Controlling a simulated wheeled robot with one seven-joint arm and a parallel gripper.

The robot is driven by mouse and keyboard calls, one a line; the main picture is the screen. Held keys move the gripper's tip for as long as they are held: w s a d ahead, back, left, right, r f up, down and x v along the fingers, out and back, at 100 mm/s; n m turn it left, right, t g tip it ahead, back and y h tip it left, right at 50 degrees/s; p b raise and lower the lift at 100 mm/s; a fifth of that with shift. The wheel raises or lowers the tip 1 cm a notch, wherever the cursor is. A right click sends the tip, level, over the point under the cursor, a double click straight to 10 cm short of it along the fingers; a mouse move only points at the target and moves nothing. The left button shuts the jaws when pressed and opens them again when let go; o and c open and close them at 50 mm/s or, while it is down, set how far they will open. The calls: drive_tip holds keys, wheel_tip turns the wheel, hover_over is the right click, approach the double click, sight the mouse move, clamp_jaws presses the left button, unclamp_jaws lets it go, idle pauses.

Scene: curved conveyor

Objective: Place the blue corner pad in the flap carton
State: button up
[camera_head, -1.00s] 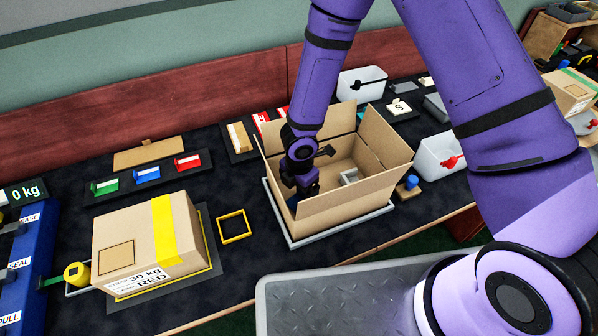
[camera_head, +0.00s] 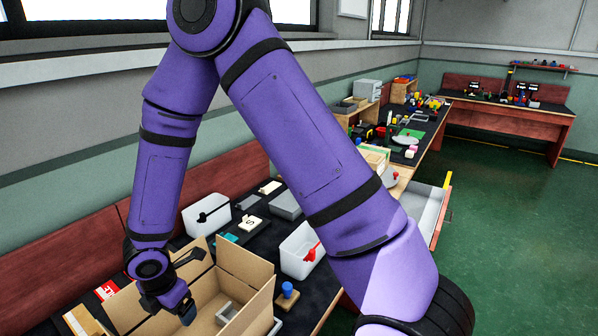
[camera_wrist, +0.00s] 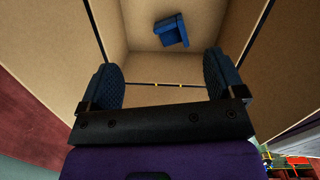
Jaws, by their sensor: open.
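The open flap carton (camera_head: 247,270) stands on the bench at the lower left of the head view, partly cut off by the bottom edge. My gripper (camera_head: 184,311) reaches down into its left part. In the wrist view, my gripper (camera_wrist: 162,82) shows two textured blue fingertips spread wide with nothing between them. The blue corner pad (camera_wrist: 172,30) lies inside the carton, beyond the fingertips and apart from them. In the head view I cannot make out the blue pad. A grey corner-shaped piece (camera_head: 228,312) is inside the carton.
A white bin with a red item (camera_head: 301,252) and a blue-topped knob on a wooden block (camera_head: 287,294) stand right of the carton. Another white bin (camera_head: 206,215) is behind it. The carton's raised flaps surround my gripper. Green floor (camera_head: 490,220) is open at right.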

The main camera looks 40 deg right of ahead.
drive_tip(key=s+d+r+m+t+h, duration=0.1)
drive_tip(key=d+r+m, duration=0.55)
drive_tip(key=r, duration=0.55)
drive_tip(key=s+d+r+m+t+h, duration=0.1)
drive_tip(key=s+d+r+m, duration=0.1)
drive_tip(key=d+r+m, duration=0.55)
drive_tip(key=s+d+r+m+t+y, duration=0.1)
drive_tip(key=s+d+r+m, duration=0.2)
drive_tip(key=s+r, duration=0.5)
drive_tip(key=s+d+r+m+t+y, duration=0.1)
drive_tip(key=s+d+r+m, duration=0.2)
drive_tip(key=s+r+m, duration=0.3)
drive_tip(key=s+r, duration=0.2)
drive_tip(key=s, duration=0.2)
drive_tip(key=shift+d+r+y, duration=0.3)
drive_tip(key=shift+d+y, duration=0.1)
drive_tip(key=shift+c, duration=0.2)
